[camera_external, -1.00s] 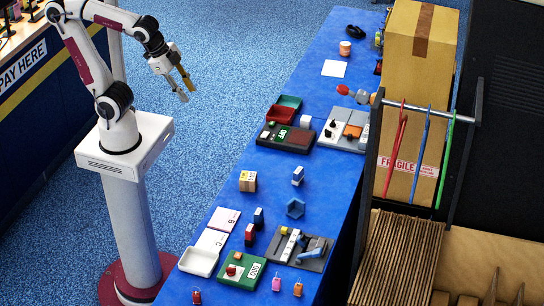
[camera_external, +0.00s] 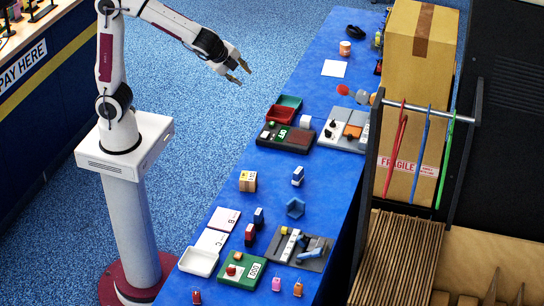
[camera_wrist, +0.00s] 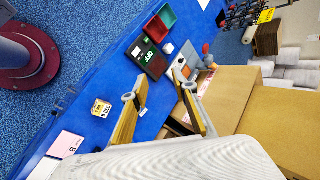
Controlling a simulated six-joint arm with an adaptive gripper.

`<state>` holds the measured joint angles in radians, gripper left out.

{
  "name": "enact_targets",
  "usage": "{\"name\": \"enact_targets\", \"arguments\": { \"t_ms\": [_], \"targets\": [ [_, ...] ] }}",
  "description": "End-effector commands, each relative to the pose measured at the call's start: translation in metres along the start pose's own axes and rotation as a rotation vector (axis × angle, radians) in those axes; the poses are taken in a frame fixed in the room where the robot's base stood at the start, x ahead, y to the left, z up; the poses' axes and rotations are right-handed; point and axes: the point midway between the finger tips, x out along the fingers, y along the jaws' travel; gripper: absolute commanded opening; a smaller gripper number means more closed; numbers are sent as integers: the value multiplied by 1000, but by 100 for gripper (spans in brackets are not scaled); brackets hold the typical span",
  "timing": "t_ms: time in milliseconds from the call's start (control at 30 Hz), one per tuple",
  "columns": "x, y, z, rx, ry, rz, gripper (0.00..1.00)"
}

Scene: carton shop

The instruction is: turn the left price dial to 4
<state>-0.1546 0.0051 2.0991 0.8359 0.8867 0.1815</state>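My gripper (camera_external: 242,74) hangs over the blue floor, left of the blue table and well above it, holding nothing. Its two yellow-padded fingers stand wide apart in the wrist view (camera_wrist: 163,108). A grey panel (camera_external: 349,145) lies on the table's right side, beyond my gripper to the right. It has a pale plate with small black knobs (camera_external: 333,123) that look like dials, and an orange part. No numbers on the knobs can be read, and I cannot tell which is the left price dial. The panel (camera_wrist: 178,74) shows small and partly in the wrist view.
A dark box with a green "OFF" display (camera_external: 284,140) sits just left of the panel, with red and green trays (camera_external: 281,114) behind. A small white cube (camera_external: 305,121) stands between. A tall carton (camera_external: 418,60) and a hook rail (camera_external: 425,110) crowd the right side.

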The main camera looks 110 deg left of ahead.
Motion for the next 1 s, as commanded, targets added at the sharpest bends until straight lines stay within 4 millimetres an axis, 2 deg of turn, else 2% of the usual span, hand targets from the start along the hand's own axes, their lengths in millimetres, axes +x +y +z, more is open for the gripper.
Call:
{"name": "enact_targets", "arguments": {
  "t_ms": [500, 1000],
  "targets": [
    [90, -60, -34, 321, -146, -135, 28],
    [189, -94, -71, 653, -257, -237, 28]
  ]
}}
